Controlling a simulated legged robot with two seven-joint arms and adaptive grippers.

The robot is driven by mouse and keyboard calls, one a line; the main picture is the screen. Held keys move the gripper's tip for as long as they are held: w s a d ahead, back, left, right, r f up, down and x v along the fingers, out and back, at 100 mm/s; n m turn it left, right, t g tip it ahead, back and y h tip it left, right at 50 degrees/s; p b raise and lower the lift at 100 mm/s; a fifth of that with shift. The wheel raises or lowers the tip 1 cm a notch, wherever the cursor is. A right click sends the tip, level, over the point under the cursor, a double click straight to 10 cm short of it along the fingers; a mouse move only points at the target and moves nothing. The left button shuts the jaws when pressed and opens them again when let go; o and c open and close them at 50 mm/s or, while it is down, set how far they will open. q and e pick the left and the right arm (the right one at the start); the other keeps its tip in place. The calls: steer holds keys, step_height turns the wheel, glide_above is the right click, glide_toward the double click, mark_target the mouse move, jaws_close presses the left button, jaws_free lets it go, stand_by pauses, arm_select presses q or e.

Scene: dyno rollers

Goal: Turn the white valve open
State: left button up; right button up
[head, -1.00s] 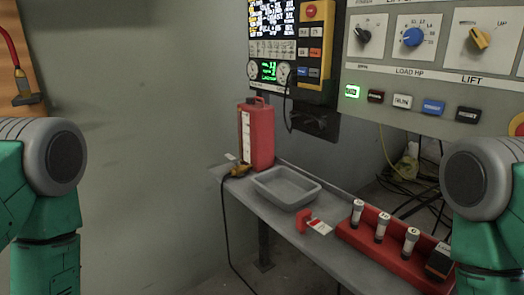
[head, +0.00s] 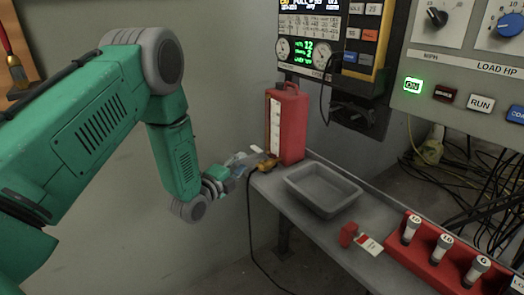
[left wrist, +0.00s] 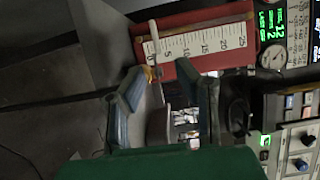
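The red container (head: 287,122) with a white measuring scale stands at the left end of the grey shelf. In the left wrist view the red container (left wrist: 195,22) lies sideways, with a short white lever (left wrist: 154,38) across its lower end. This lever looks like the white valve handle; a small yellow part (left wrist: 150,73) is beside it. My left gripper (head: 240,162) is just left of the container's base in the head view. The left wrist view shows my left gripper (left wrist: 174,76) with fingers apart and nothing between them; the lever is beyond the tips. My right gripper is out of view.
A yellow fitting with a black cable (head: 264,166) lies at the shelf's left end, close to my left gripper. A grey tray (head: 323,190), a red clip (head: 348,235) and a red rack (head: 438,252) of vials occupy the shelf (head: 285,199). Control panels hang above.

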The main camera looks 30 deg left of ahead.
mark_target(254, 148)
arm_select(q)
steer(key=w, duration=0.3)
steer(key=w+a+b, duration=0.1)
steer(key=w, duration=0.2)
steer(key=w+a+f, duration=0.1)
steer(key=w, duration=0.2)
steer(key=shift+b, duration=0.35)
steer(key=shift+w+d+r, duration=0.15)
steer(key=shift+w+d, duration=0.1)
steer(key=shift+w+d+r, duration=0.1)
steer(key=shift+d+r, duration=0.1)
steer(key=shift+d, duration=0.2)
steer(key=shift+a+f, duration=0.1)
steer(key=shift+a, duration=0.1)
jaws_close()
steer(key=shift+a, duration=0.25)
steer(key=shift+f, duration=0.1)
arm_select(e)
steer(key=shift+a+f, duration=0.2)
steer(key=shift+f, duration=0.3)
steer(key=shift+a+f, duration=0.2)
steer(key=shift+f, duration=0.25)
